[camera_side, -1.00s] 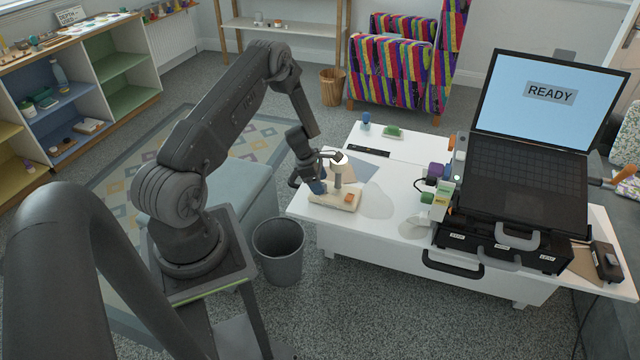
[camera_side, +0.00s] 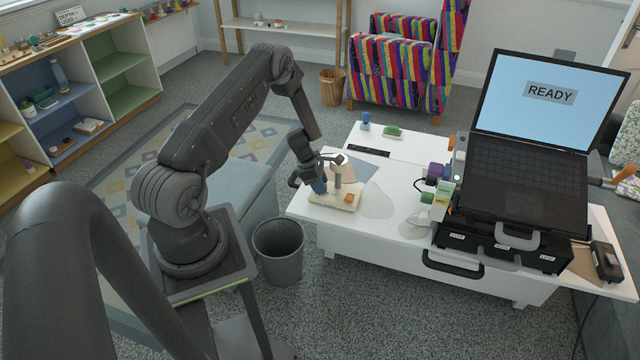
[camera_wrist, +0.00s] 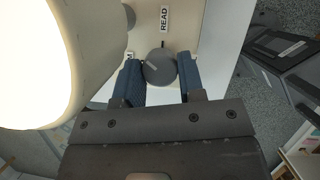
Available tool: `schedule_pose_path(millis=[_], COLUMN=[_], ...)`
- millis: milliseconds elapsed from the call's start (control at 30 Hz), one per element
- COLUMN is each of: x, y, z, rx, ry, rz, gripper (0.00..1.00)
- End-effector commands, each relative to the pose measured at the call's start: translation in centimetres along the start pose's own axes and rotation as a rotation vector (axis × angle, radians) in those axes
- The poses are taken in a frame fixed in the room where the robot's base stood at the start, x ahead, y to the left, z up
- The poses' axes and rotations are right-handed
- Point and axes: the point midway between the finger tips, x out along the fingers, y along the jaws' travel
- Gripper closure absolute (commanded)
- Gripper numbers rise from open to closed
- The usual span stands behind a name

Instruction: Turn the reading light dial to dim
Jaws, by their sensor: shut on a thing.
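The reading light stands on the white table, with a cream base (camera_side: 347,203) and a pale shade (camera_side: 338,160). In the wrist view the lit shade (camera_wrist: 35,60) fills the left side. The round grey dial (camera_wrist: 160,68) sits on the base between the two blue fingers of my gripper (camera_wrist: 160,80), which is shut on it. A "READ" label (camera_wrist: 164,18) is above the dial. Another label (camera_wrist: 130,56) ending in "M" is mostly hidden by the left finger. In the side view my gripper (camera_side: 319,187) is at the base's left end and the dial is hidden.
An orange block-like part (camera_side: 348,197) is on the lamp base. A grey bin (camera_side: 279,250) stands on the floor left of the table (camera_side: 300,208).

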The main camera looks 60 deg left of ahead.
Motion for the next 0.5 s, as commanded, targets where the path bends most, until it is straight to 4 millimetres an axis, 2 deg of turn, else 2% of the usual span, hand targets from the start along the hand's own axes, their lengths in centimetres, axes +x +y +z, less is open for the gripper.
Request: schedule_pose_path(millis=[267,500], x=[-0.05,-0.03], y=[0.01,-0.12], z=[0.00,0.00], rx=[-0.052,-0.196], ry=[0.001,0.001], rz=[0.023,0.081], gripper=[0.88,0.88])
